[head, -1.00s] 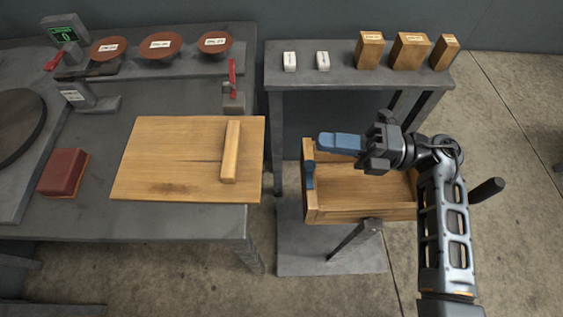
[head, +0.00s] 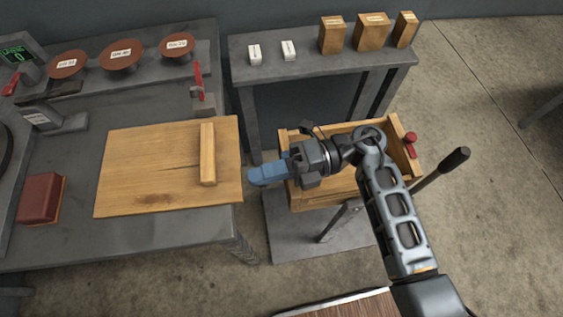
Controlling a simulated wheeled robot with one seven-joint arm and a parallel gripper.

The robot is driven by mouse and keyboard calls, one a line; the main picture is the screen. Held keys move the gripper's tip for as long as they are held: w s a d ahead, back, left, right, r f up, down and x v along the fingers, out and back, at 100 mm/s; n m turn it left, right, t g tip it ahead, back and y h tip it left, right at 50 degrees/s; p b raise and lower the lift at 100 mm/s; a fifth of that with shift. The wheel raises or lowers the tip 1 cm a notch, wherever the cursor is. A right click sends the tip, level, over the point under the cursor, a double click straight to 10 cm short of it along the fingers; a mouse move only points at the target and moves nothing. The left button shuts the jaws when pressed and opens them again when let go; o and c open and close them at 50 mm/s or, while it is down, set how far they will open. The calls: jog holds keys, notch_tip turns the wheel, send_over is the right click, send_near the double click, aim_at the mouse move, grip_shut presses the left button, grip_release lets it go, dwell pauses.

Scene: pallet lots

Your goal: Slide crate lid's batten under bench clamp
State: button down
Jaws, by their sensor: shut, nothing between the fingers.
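The crate lid (head: 140,170) is a flat wooden board lying on the grey bench. Its batten (head: 207,153) is a raised wooden strip near the lid's right side. A bench clamp (head: 203,100) with an upright red handle (head: 198,75) stands behind the lid's back right part, apart from the batten. My gripper (head: 251,177) has blue fingers that are shut and empty. It points left, just off the lid's right edge; I cannot tell if it touches the lid.
An open wooden crate (head: 311,200) with a red knob (head: 410,138) stands under my arm. Behind it, a grey shelf (head: 300,68) holds wooden blocks and white blocks. Round brown discs (head: 121,54) line the bench's back. A dark red block (head: 41,199) lies left of the lid.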

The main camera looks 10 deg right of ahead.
jog(key=shift+a, duration=0.3)
jog(key=shift+w+a+b, duration=0.4)
jog(key=shift+w+a, duration=0.2)
jog(key=shift+a, duration=0.1)
jog(key=shift+d, duration=0.1)
